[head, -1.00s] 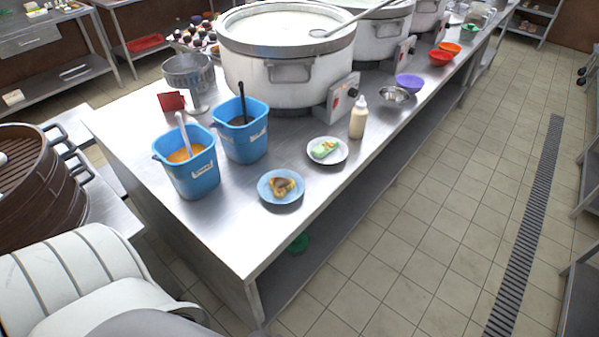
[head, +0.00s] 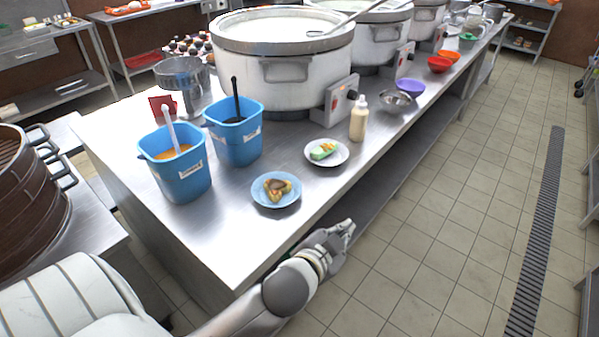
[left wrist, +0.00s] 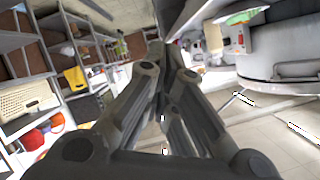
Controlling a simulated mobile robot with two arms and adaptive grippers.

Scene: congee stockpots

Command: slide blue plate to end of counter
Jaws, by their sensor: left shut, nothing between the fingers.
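The blue plate (head: 263,201) lies on the steel counter (head: 233,240) near its front edge, with a piece of brown and yellow food (head: 278,188) on it. My left gripper (head: 347,232) is in front of the counter's long edge, to the right of and nearer than the blue plate, apart from it. It is shut and empty. In the left wrist view, the fingers of my left gripper (left wrist: 160,60) come together. The blue plate cannot be made out for sure in that view. My right gripper is not in view.
A white plate with green food (head: 341,158) and a sauce bottle (head: 358,119) stand beyond the blue plate. Two blue tubs (head: 196,184) stand to its left, and large stockpots (head: 297,88) behind. The counter's near corner is bare.

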